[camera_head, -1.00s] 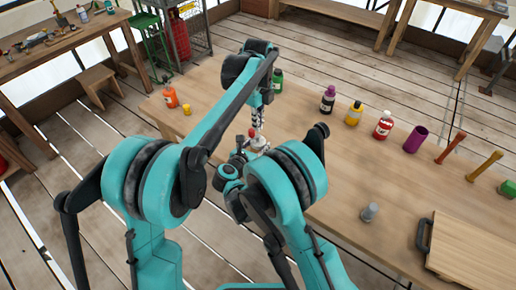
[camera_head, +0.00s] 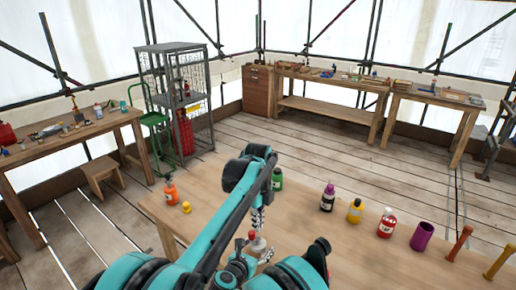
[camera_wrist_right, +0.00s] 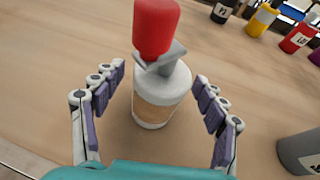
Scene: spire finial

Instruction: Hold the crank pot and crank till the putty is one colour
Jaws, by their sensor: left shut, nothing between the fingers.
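The crank pot (camera_head: 258,244) stands on the wooden table, small and partly hidden by my arms in the head view. In the right wrist view it is a pale pot (camera_wrist_right: 160,98) with a tan label, a grey crank on top and a red knob (camera_wrist_right: 156,26). My left gripper (camera_head: 258,219) points down just above the pot, shut and empty. Whether it touches the knob I cannot tell. My right gripper (camera_wrist_right: 155,115) is open, its fingers on either side of the pot with gaps showing. The putty inside is hidden.
An orange bottle (camera_head: 170,192) and a yellow piece (camera_head: 186,207) stand left; a green bottle (camera_head: 277,180) is behind the pot. Purple, yellow and red (camera_head: 386,223) bottles and a purple cup (camera_head: 422,236) line the right. A grey object (camera_wrist_right: 302,150) stands right of my right gripper.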

